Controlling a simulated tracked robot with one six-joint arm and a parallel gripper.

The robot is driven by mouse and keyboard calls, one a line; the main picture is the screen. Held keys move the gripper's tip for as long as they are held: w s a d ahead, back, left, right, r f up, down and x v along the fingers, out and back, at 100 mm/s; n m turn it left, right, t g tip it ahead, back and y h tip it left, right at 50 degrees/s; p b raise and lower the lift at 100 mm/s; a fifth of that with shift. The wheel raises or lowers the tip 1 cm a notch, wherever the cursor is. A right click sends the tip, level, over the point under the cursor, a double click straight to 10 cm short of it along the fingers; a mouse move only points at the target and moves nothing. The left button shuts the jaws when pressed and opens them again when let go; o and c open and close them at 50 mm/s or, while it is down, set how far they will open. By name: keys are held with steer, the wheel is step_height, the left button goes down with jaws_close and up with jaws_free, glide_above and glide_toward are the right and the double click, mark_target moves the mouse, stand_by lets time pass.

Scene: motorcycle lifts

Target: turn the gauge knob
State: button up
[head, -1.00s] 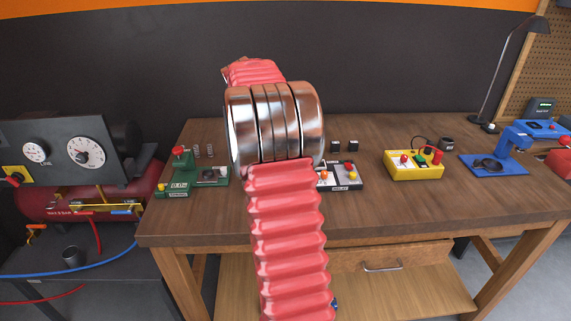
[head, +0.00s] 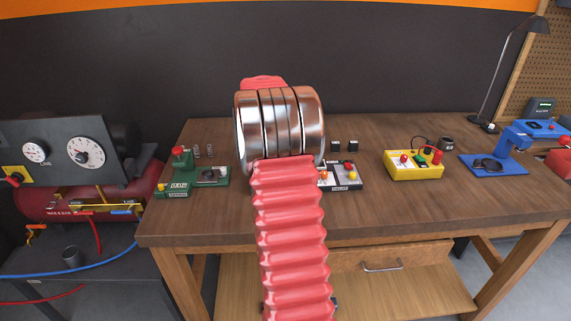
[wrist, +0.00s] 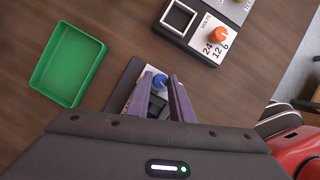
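In the wrist view, a small blue knob (wrist: 159,81) sits on a dark unit with a white label plate. My gripper (wrist: 160,77) has two purple fingers, spread apart, with the blue knob showing between their tips. I cannot tell whether either finger touches it. The fingers hide part of the unit, so I cannot read its label or confirm it as the gauge knob. An orange knob (wrist: 217,34) marked 24, 12, 6 and VOLTS is on another unit to the upper right. In the head view, my red and silver arm hides my gripper.
In the wrist view, a green tray (wrist: 68,64) lies left of the blue knob. In the head view, a black panel with round dials (head: 86,151) stands left of the wooden workbench (head: 400,211). A green device (head: 192,178) and a yellow box (head: 413,166) sit on the bench.

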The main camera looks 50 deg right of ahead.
jaws_close()
steer(key=shift+w+m, duration=0.1)
steer(key=shift+m, duration=0.3)
steer(key=m+g, duration=0.1)
steer(key=m, duration=0.2)
steer(key=shift+w+d+y, duration=0.1)
steer(key=shift+y, duration=0.3)
steer(key=m, duration=0.2)
steer(key=m+g+y, duration=0.1)
steer(key=m, duration=0.1)
steer(key=shift+d+m+y, duration=0.15)
steer(key=shift+m+y, duration=0.15)
steer(key=shift+m, duration=0.1)
steer(key=m+y, duration=0.1)
steer(key=m, duration=0.3)
steer(key=shift+w+d+m+y, duration=0.1)
steer(key=shift+m+y, duration=0.3)
steer(key=shift+o, duration=1)
jaws_free()
